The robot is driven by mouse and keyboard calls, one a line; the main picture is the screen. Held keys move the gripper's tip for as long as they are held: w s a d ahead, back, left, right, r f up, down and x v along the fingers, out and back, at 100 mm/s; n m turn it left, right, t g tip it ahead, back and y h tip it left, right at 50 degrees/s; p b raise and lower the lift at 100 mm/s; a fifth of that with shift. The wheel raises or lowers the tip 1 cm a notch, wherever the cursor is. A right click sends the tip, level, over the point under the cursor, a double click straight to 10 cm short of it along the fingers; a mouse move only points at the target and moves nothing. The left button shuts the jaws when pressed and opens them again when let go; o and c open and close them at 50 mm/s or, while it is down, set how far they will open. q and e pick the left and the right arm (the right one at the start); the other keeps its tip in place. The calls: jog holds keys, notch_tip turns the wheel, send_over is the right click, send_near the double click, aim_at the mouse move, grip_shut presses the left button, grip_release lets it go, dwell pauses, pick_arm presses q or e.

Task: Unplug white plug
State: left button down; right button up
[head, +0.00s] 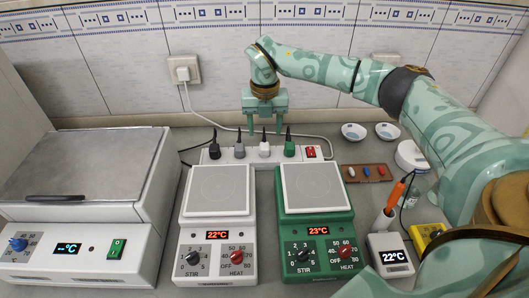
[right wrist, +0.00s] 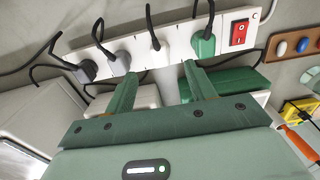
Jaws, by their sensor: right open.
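The white plug (head: 264,150) sits upright in the power strip (head: 228,157) behind the two hotplates, between a grey plug (head: 239,150) and a green plug (head: 289,149). My right gripper (head: 265,129) is open and points down just above the white plug. In the right wrist view the white plug (right wrist: 160,57) with its black cord lies between and beyond the open fingertips (right wrist: 160,72). Nothing is held. My left gripper is not in view.
A black plug (head: 214,150) and a red switch (head: 310,152) are on the strip. Another white plug (head: 183,73) is in the wall socket. White (head: 217,190) and green (head: 314,187) hotplates stand in front. Two small dishes (head: 354,132) are at right.

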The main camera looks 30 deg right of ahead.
aim_at(265, 145)
notch_tip(265, 145, down, 6)
jog(key=b, duration=0.2)
jog(key=shift+f+b, duration=0.1)
jog(key=shift+b, duration=0.3)
jog(key=shift+f, duration=0.5)
jog(key=shift+p, duration=0.4)
dwell(0.4)
dwell(0.4)
grip_shut()
